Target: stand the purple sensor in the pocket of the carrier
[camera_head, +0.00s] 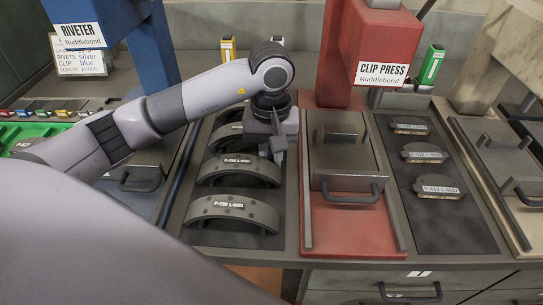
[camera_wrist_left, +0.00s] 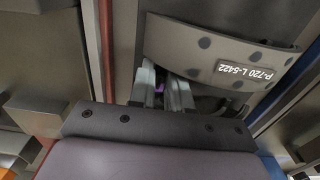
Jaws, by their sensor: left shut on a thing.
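My left gripper (camera_head: 278,150) points down over the dark mat of curved brake shoes, close to the red press's left edge. In the left wrist view its two fingers (camera_wrist_left: 163,92) are shut on a small purple thing, likely the purple sensor (camera_wrist_left: 159,88); only a sliver shows between them. In the head view the sensor is hidden. A curved brake shoe labelled P-720 (camera_wrist_left: 220,55) lies just beyond the fingers; I cannot tell whether they touch. I cannot make out the carrier's pocket. My right gripper is not in view.
The red clip press (camera_head: 370,55) stands right of the arm, its grey handled block (camera_head: 345,150) in front. The blue riveter (camera_head: 100,25) is at left. Brake shoes (camera_head: 235,208) lie on the left mat; pads (camera_head: 440,190) lie on the right mat. A green bin (camera_head: 35,135) is far left.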

